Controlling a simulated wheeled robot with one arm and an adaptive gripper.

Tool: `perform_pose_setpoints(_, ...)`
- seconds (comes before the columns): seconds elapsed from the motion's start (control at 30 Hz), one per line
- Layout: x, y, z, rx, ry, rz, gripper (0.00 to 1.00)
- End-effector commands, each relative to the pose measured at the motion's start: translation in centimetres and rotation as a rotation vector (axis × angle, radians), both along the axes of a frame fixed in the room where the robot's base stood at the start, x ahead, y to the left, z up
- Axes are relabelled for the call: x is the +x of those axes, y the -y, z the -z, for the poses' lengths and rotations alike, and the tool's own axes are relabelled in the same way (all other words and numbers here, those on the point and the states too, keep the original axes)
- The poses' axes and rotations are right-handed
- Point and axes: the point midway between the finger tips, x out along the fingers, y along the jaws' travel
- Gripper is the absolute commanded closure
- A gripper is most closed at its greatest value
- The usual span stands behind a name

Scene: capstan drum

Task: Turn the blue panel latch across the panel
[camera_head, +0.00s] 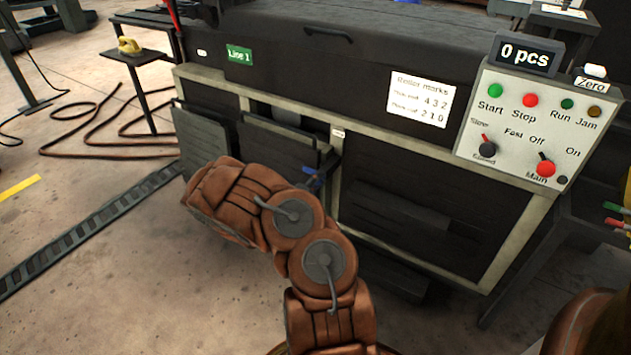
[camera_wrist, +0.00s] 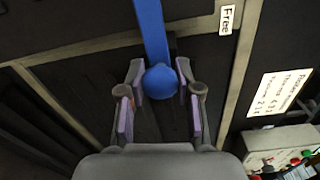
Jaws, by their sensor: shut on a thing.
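The blue panel latch (camera_wrist: 153,30) shows in the wrist view as a flat blue bar running up to the top edge, with a round blue knob at its lower end. My gripper (camera_wrist: 158,74) has its two fingers on either side of the knob and is shut on it. In the head view only a small blue piece of the latch (camera_head: 312,178) shows beside the machine's frame. My arm hides most of the gripper there. The dark panel (camera_wrist: 65,50) lies behind the latch in the wrist view.
A "Free" label (camera_wrist: 229,18) sits on the pale frame right of the latch. A roller marks sheet (camera_head: 421,100) and a control box (camera_head: 535,125) reading "0 pcs" are on the right. An open-looking dark flap (camera_head: 265,145) stands left of the latch. Hoses cross the floor at left.

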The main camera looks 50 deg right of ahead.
Motion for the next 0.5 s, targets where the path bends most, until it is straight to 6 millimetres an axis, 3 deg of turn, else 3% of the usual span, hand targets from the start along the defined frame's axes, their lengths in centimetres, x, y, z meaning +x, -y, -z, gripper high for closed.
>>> perform_pose_setpoints(0.17,0.03,0.05,-0.01,0.0,-0.001,-0.001,1.0)
perform_pose_setpoints(0.2,0.03,0.05,-0.02,0.0,-0.001,-0.001,0.65)
perform_pose_setpoints(0.43,0.03,0.02,-0.02,0.0,0.0,-0.001,0.41)
perform_pose_setpoints(0.5,0.03,0.01,-0.02,0.0,0.0,-0.001,0.4)
